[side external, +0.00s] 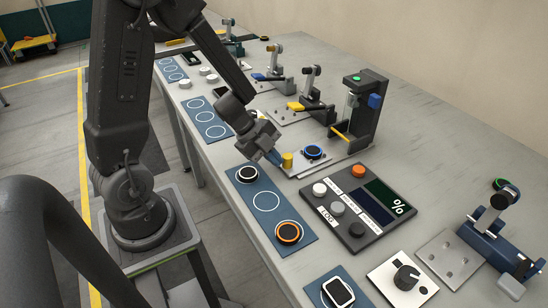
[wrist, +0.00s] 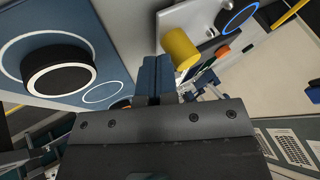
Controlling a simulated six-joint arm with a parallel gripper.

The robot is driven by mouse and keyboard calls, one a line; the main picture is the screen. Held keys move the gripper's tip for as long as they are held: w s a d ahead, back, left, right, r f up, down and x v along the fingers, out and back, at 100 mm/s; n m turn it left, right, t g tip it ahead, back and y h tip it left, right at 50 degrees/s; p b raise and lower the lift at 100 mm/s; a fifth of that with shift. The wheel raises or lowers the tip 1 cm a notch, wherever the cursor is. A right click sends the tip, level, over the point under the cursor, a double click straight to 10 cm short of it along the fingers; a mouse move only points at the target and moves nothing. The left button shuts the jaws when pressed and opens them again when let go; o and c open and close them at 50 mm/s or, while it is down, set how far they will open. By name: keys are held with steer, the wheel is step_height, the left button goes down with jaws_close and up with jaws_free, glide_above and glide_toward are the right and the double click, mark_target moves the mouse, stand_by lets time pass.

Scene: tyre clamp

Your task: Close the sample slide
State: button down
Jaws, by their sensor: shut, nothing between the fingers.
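The sample slide (side external: 302,168) is a light metal plate that sticks out from the foot of a dark test stand (side external: 361,116) towards the front of the bench. It carries a yellow knob (side external: 287,160) at its outer end and a black ring with a blue edge (side external: 313,152). My gripper (side external: 274,158) is shut and empty, low beside the knob on its outer side. In the wrist view the shut fingers (wrist: 154,75) point at the area beside the yellow knob (wrist: 181,48). I cannot tell whether they touch it. The blue-edged ring shows (wrist: 238,17) beyond it.
A blue mat (side external: 268,221) holds a white-ringed part (side external: 248,174) and an orange-ringed part (side external: 288,232), with an empty circle between. A dark panel with buttons and display (side external: 358,205) stands right of the slide. Toggle clamps (side external: 311,92) stand behind. Bare bench lies at the right back.

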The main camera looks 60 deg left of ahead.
mark_target(315, 151)
steer(key=shift+w, duration=0.1)
steer(key=w, duration=1.2)
steer(key=shift+s, duration=0.6)
steer(key=s, duration=0.3)
steer(key=s+a+r+n+t+y, duration=0.1)
steer(key=s+r+n+t+y, duration=0.25)
steer(key=r, duration=0.65)
steer(key=s+a+r+n+t+y, duration=0.1)
steer(key=a+r+n+t+y, duration=0.2)
steer(key=r+n, duration=0.5)
steer(key=s+d+n+g+h, duration=0.1)
steer(key=s+d+n+g, duration=0.1)
steer(key=s+d, duration=0.3)
steer(key=s+d+r+n+g+h, duration=0.1)
steer(key=s+d+n+g, duration=0.2)
steer(key=s+d, duration=0.3)
steer(key=s+g, duration=0.1)
steer(key=s, duration=0.4)
steer(key=shift+s+d+r+g, duration=0.15)
steer(key=shift+d+g, duration=0.15)
steer(key=shift+g, duration=0.05)
